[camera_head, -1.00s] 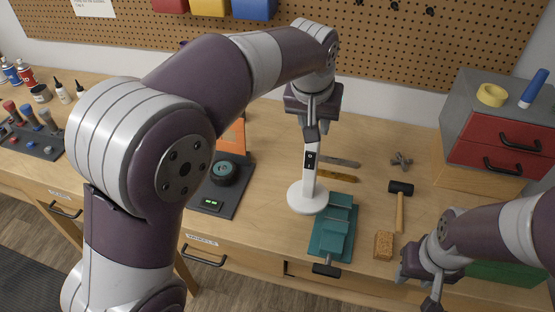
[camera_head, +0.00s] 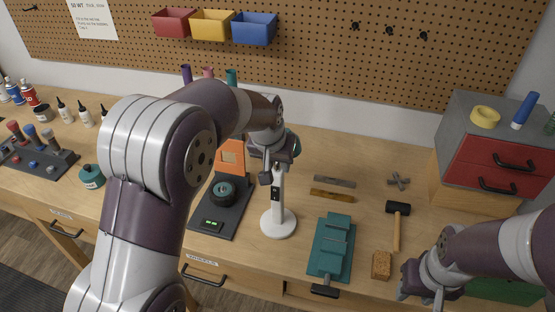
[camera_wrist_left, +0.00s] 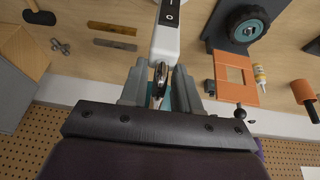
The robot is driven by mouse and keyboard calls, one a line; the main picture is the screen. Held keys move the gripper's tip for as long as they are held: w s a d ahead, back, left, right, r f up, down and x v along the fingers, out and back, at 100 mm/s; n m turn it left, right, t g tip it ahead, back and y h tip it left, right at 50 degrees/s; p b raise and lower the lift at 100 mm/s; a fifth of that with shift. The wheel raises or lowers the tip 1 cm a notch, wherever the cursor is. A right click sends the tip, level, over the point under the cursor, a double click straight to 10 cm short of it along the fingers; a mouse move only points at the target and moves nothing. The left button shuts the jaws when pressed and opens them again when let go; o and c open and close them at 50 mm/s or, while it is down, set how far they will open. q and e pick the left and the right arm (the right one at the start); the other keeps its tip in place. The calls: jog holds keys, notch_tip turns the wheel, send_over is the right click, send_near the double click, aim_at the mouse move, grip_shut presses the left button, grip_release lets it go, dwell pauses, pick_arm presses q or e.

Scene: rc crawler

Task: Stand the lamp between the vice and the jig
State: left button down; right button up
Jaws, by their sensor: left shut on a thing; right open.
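The white lamp (camera_head: 278,222) is upright, its round base between the teal vice (camera_head: 331,248) on the right and the dark jig (camera_head: 233,212) with an orange plate and black wheel on the left. Gaps show on both sides. I cannot tell whether the base touches the bench. My left gripper (camera_head: 275,176) is shut on the upper part of the lamp post; the wrist view shows the post (camera_wrist_left: 166,38) between the fingers (camera_wrist_left: 160,85). The lamp's head is mostly hidden by my gripper. My right gripper (camera_head: 420,293) is open and empty at the lower right.
A hammer (camera_head: 397,230) and a cork-like block (camera_head: 381,265) lie right of the vice. A grey bar (camera_head: 334,182) and a brass bar (camera_head: 331,196) lie behind it. A red drawer cabinet (camera_head: 492,165) stands at the right. A teal pot (camera_head: 91,176) stands left of my left arm.

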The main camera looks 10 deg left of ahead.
pick_arm(q)
jog(key=shift+f, duration=0.1)
jog(key=c, duration=0.8)
grip_release()
jog(key=shift+r, duration=0.25)
jog(key=d+b+v, duration=0.1)
jog(key=v, duration=1.1)
jog(key=s+a+f+g, duration=0.1)
jog(key=s+a+f, duration=0.1)
jog(key=s+f, duration=0.7)
jog(key=s+a+f+g, duration=0.2)
jog(key=s+f, duration=0.6)
jog(key=f, duration=0.2)
jog(key=shift+s+a+y, duration=0.3)
jog(key=shift+s+a, duration=0.05)
